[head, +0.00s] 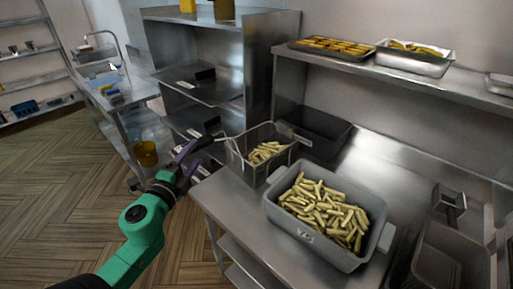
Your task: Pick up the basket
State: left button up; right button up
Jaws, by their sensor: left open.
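The basket (247,166) is a metal frying basket holding some fries. It stands on the steel counter near its left edge, left of a grey tub full of fries. My left gripper (203,151), on the green arm, is open just left of the basket, close to the bar that sticks out from its left rim. I cannot tell whether the bar lies between the fingers or whether they touch it. My right gripper is not in view.
The grey tub (281,217) of fries stands right beside the basket on the counter (237,197). A dark empty tray (324,126) lies behind the basket. Steel shelves (228,58) rise behind the gripper. An upper shelf holds trays of food (417,62). Wooden floor is free at left.

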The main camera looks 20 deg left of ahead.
aim_at(202, 146)
pick_arm(q)
jog(key=w, duration=0.2)
jog(key=w+p, duration=0.1)
jog(key=w, duration=0.1)
jog(key=w+p, duration=0.1)
jog(key=w, duration=0.1)
jog(key=shift+w+a+r, duration=0.2)
jog(key=shift+w+a, duration=0.1)
jog(key=shift+a, duration=0.05)
jog(key=shift+w+a+f, duration=0.1)
jog(key=shift+w+f, duration=0.1)
jog(key=shift+w, duration=0.05)
jog(key=shift+s, duration=0.1)
grip_shut()
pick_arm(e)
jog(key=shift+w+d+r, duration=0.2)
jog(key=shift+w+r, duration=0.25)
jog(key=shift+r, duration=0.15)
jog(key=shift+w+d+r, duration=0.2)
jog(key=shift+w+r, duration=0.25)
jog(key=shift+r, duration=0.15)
pick_arm(q)
jog(key=shift+r, duration=0.1)
